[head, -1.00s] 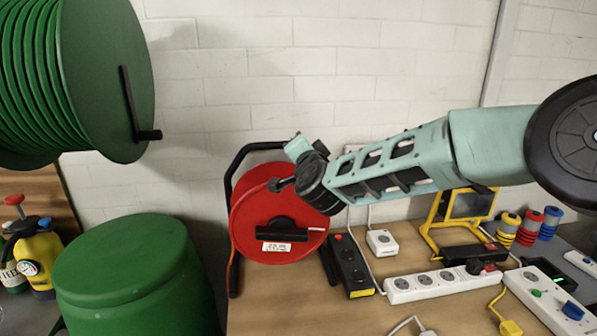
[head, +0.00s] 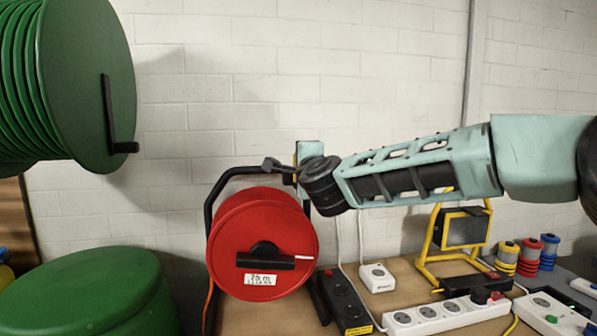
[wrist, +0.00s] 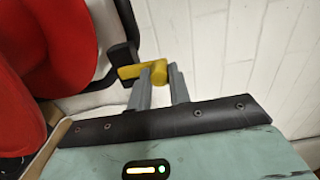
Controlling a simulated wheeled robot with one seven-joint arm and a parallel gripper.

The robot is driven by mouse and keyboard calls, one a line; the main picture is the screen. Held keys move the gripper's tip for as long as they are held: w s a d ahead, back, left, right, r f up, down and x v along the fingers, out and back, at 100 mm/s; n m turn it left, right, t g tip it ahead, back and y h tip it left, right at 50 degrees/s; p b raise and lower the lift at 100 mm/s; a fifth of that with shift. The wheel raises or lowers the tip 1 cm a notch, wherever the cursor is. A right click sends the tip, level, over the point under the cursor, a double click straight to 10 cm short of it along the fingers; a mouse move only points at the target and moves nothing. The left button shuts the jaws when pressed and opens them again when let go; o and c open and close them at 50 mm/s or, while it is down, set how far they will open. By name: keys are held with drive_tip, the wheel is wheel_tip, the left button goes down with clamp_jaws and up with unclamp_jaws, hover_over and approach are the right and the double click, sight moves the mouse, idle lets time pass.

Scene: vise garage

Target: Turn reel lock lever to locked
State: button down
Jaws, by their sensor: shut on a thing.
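The red cable reel (head: 228,245) stands upright on the bench in its black tube frame (head: 222,182), with a dark crank bar and a white label on its face. My gripper (head: 272,164) reaches in from the right, at the top right of the frame, above the reel's rim. In the wrist view, my gripper (wrist: 161,70) has its two grey fingers on either side of the yellow lever (wrist: 159,76), shut on its end. The lever sits by a black part of the frame, with the red reel (wrist: 70,30) at left. The lever is mostly hidden in the head view.
A large green hose reel (head: 85,90) hangs at upper left, above a green drum (head: 85,290). Right of the red reel are a black power strip (head: 345,300), a white socket box (head: 377,277), a white power strip (head: 445,315) and a yellow-framed lamp (head: 462,228). The wall is behind.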

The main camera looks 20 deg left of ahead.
idle(0.3)
drive_tip(key=c, duration=1.3)
unclamp_jaws()
drive_tip(key=shift+d, duration=0.1)
drive_tip(key=b+v, duration=0.5)
drive_tip(key=v, duration=1.2)
drive_tip(key=shift+s, duration=0.2)
